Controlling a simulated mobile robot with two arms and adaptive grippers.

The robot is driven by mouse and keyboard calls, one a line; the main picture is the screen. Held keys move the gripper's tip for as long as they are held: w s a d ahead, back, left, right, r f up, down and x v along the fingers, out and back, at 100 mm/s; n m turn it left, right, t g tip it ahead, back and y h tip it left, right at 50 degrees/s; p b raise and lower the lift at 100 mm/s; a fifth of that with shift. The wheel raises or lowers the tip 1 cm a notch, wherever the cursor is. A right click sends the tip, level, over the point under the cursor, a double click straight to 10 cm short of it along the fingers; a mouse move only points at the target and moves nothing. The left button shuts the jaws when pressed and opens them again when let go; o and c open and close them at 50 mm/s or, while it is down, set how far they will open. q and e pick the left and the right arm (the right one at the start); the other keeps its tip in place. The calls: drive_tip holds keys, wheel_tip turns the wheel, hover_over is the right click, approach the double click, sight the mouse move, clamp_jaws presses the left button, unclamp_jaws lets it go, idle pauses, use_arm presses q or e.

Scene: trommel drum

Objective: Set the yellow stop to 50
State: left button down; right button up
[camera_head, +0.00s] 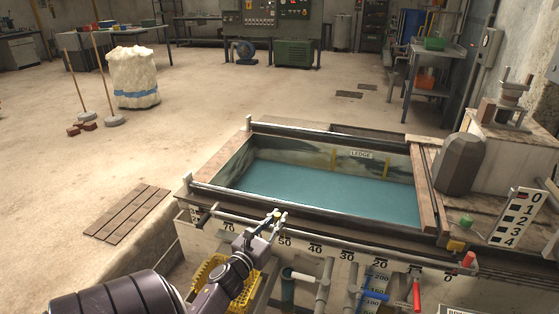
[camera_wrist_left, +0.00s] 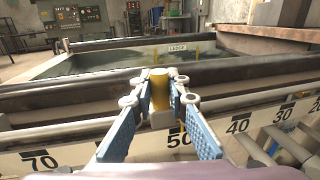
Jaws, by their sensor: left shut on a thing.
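The yellow stop (camera_wrist_left: 160,92) is a short yellow cylinder on a pale block on the rail along the tank's front. My left gripper (camera_head: 277,216) is shut on it, with a finger on each side in the left wrist view. The scale below the rail shows the 50 label (camera_head: 285,241), which also appears in the left wrist view (camera_wrist_left: 179,140). The stop stands close to 50, but perspective hides its exact reading. My right gripper is not in view.
The water-filled tank (camera_head: 320,190) lies behind the rail. Pipes and a red-handled valve (camera_head: 416,292) stand in front of its wall. A yellow crate (camera_head: 212,272) sits beside my left arm. A dark grey block (camera_head: 461,163) is at the right.

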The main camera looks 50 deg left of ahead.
use_arm(q)
drive_tip(key=c, duration=1.8)
unclamp_jaws()
drive_tip(key=shift+c, duration=0.2)
drive_tip(key=v, duration=1.2)
